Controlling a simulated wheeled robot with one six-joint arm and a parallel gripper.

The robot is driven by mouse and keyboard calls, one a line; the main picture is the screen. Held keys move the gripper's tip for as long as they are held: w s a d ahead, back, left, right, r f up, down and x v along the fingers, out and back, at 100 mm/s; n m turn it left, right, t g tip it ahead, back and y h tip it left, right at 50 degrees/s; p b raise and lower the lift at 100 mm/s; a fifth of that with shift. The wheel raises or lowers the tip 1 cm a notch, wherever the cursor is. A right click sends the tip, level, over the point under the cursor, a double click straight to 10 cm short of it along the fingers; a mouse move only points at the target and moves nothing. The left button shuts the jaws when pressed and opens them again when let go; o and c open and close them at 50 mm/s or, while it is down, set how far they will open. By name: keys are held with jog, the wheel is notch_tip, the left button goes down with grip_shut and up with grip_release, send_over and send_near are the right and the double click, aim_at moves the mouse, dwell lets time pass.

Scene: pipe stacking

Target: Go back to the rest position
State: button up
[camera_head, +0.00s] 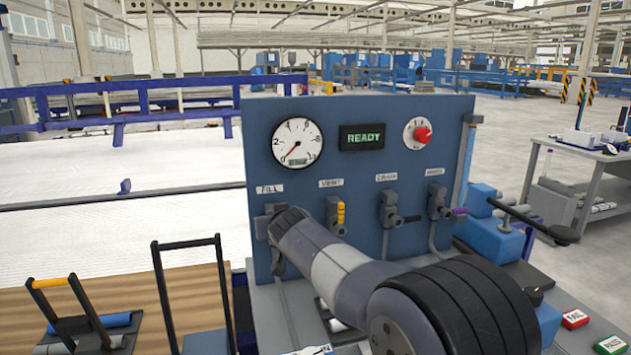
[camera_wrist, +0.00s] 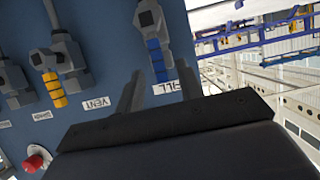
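In the wrist view my gripper (camera_wrist: 159,88) is open, with its two dark fingers apart and nothing between them. It faces the blue panel by the FILL valve, whose blue handle (camera_wrist: 157,62) lies just beyond the fingers; I cannot tell whether they touch. In the head view my arm reaches across to the left part of the panel (camera_head: 355,190) and hides the gripper and part of the FILL valve (camera_head: 263,226). The VENT valve has a yellow handle (camera_head: 341,214), also visible in the wrist view (camera_wrist: 53,89).
The panel carries a gauge (camera_head: 297,143) with its needle low, a READY display (camera_head: 362,137) and a red knob (camera_head: 422,135). Two more valves are right of VENT. A blue vise-like device (camera_head: 492,236) stands right. Black-framed racks (camera_head: 193,290) stand left. Red and green boxes (camera_head: 574,318) lie front right.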

jog(key=v, duration=0.6)
jog(key=p+x, duration=0.1)
jog(key=x, duration=0.9)
jog(key=shift+w+a+f, duration=0.1)
jog(key=shift+w+f, duration=0.05)
jog(key=shift+w, duration=0.15)
jog(key=shift+r+p, duration=0.2)
jog(key=shift+p, duration=0.75)
jog(key=shift+d+r+m+p, duration=0.1)
jog(key=shift+d+m+p, duration=0.1)
jog(key=shift+m+p, duration=0.15)
jog(key=p, duration=0.3)
jog(key=shift+d+m+y, duration=0.3)
jog(key=shift+m+y, duration=0.05)
jog(key=shift+y, duration=0.05)
jog(key=shift+w+p, duration=0.1)
jog(key=shift+p, duration=0.3)
jog(key=shift+d+f+p, duration=0.15)
jog(key=shift+f+p, duration=0.15)
jog(key=shift+f, duration=0.05)
